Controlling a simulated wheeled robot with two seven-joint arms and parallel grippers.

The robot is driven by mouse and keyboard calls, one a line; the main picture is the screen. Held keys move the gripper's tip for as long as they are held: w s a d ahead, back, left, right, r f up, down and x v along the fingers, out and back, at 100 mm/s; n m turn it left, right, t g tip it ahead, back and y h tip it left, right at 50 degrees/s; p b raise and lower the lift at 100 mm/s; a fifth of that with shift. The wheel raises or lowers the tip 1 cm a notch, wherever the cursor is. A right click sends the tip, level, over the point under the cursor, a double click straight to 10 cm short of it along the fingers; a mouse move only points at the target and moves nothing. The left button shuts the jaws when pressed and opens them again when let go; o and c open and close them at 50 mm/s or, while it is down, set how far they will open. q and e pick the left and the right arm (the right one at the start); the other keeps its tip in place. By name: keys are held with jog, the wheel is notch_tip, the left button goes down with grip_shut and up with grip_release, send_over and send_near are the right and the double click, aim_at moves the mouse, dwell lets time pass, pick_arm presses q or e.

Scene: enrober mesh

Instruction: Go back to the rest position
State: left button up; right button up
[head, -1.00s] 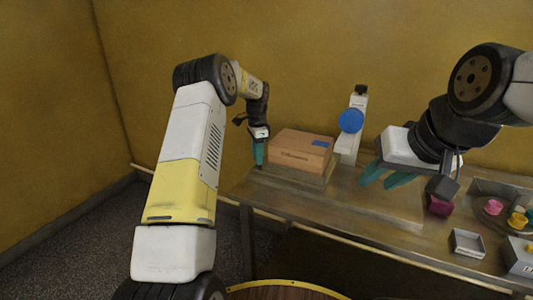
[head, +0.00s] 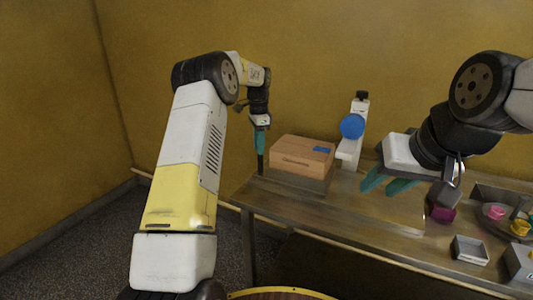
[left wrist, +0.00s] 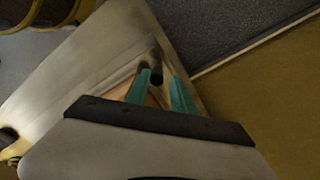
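My left gripper (head: 260,146) is above the far left end of the metal table, just left of the cardboard box, fingers pointing down. In the left wrist view its two teal fingers (left wrist: 162,90) stand apart with a gap between them, so it is open. A dark cylinder (left wrist: 156,72) shows just beyond the fingertips; it also shows below them in the head view (head: 261,165). I see no clear grip on it. My right gripper (head: 386,183) hangs over the table's middle right, its teal fingers apart and nothing visible between them.
The cardboard box (head: 301,153) and a white stand with a blue disc (head: 352,126) are at the table's back. A grey tray (head: 470,250), a magenta block (head: 442,213) and small coloured pieces (head: 495,212) lie right. The front middle of the table (head: 340,215) is bare.

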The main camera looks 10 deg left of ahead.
pick_arm(q)
jog(key=shift+r, duration=0.5)
jog(key=shift+s+r, duration=0.15)
jog(key=shift+r, duration=0.1)
jog(key=s+r+n+t, duration=0.3)
jog(key=s+r+n, duration=0.2)
jog(key=s+r, duration=1.15)
jog(key=s+d+f+n+t+h, duration=0.1)
jog(key=s+n, duration=0.2)
jog(key=s, duration=0.9)
jog(key=s+f+n+t+h, duration=0.1)
jog(key=s+n, duration=0.3)
jog(key=s, duration=0.8)
jog(key=shift+s+d+f+t, duration=0.2)
jog(key=shift+d+f+t, duration=0.2)
jog(key=shift+f+t, duration=0.25)
